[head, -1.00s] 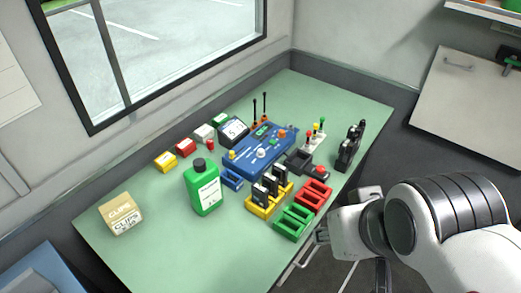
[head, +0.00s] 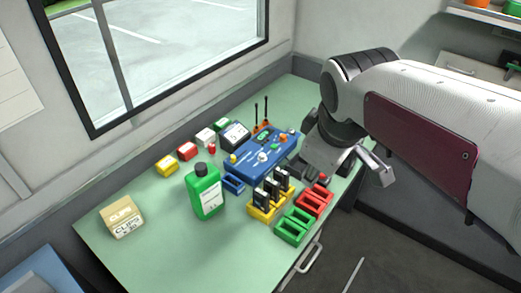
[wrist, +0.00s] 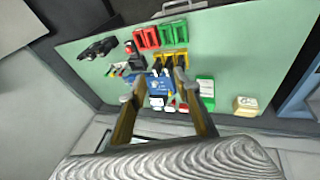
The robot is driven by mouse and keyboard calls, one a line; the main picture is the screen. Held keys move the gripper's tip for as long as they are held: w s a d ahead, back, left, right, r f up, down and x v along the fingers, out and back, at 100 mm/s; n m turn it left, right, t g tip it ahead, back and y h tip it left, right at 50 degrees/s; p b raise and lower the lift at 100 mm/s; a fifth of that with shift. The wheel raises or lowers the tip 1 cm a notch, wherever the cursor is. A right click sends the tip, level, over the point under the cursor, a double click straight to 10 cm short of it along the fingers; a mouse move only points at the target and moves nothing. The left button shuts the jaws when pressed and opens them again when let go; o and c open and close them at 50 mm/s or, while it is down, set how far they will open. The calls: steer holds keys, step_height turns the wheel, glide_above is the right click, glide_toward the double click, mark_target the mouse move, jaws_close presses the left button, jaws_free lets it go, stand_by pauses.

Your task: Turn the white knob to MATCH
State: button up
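The white knob (head: 262,157) sits on top of the blue panel (head: 255,168), which lies on the green table. Its pointer and the MATCH label are too small to read. My gripper is above the table's right side in the head view, apart from the knob and hiding the table behind it. In the wrist view my gripper (wrist: 160,80) is open with nothing held, and the blue panel (wrist: 158,87) shows between and beyond its fingers. I cannot pick out the knob surely there.
A green bottle (head: 206,192) and a yellow rack (head: 266,207) with black pieces stand in front of the panel. Red (head: 314,201) and green (head: 293,227) trays lie at the right edge. A small display (head: 235,136) stands behind.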

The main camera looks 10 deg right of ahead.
steer(key=w+a+f+n, duration=0.1)
steer(key=w+n, duration=0.4)
steer(key=w, duration=0.3)
steer(key=n+g+h, duration=0.1)
steer(key=n+h, duration=0.1)
steer(key=n, duration=1.3)
glide_toward(262, 155)
steer(key=shift+w+d, duration=0.15)
steer(key=shift+f, duration=0.15)
steer(key=shift+x, duration=3.85)
jaws_close()
